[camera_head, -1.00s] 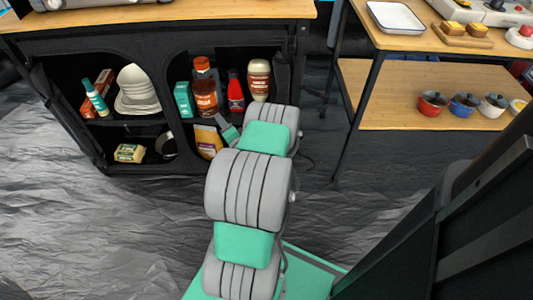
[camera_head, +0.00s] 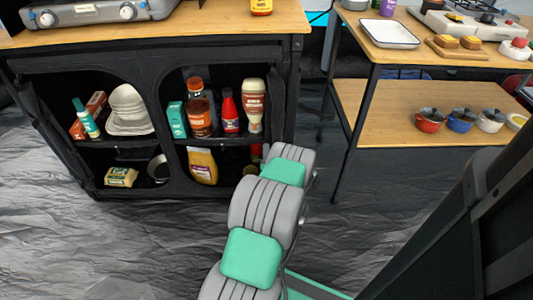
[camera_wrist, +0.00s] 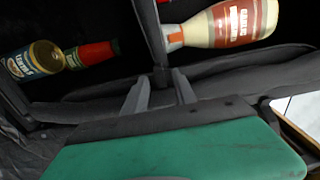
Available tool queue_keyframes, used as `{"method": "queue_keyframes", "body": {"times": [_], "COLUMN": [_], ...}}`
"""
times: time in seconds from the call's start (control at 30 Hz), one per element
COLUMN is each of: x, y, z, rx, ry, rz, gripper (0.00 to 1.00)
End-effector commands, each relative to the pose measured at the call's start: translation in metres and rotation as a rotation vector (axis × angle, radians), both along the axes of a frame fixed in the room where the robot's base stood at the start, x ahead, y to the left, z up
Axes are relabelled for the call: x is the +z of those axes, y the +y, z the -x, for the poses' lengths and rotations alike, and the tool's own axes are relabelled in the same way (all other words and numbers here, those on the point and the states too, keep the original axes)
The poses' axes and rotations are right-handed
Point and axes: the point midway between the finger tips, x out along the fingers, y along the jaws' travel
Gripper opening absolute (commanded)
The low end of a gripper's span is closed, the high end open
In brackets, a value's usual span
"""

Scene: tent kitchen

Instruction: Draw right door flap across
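The black cabinet (camera_head: 170,55) has two open fronts with its shelves exposed. The right door flap is black on black; a dark fabric band (camera_wrist: 245,72) in the wrist view appears to be it, bunched along the right edge of the right opening. My gripper (camera_wrist: 160,82) shows two grey fingers apart over this dark band, with no clear thing pinched between them. Whether they touch the fabric I cannot tell. In the head view my gripper is hidden behind my arm, near the lower right of the right compartment.
A garlic sauce bottle (camera_wrist: 232,22) stands close to the fingers, with a ketchup bottle (camera_head: 230,112) and other bottles on the shelf. A mustard pouch (camera_head: 202,166) stands below. A wooden shelf table (camera_head: 400,115) is to the right. Crinkled floor lies in front.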

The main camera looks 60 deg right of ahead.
Motion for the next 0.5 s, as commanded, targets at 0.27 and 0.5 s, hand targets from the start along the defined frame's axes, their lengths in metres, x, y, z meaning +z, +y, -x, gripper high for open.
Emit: {"method": "queue_keyframes", "body": {"times": [0.27, 0.5], "x": [0.0001, 0.0001], "y": [-0.0063, -0.0061], "z": [-0.0032, -0.0032], "rx": [-0.001, -0.001], "ry": [0.0, 0.0], "rz": [0.0, 0.0], "gripper": [0.33, 0.2]}}
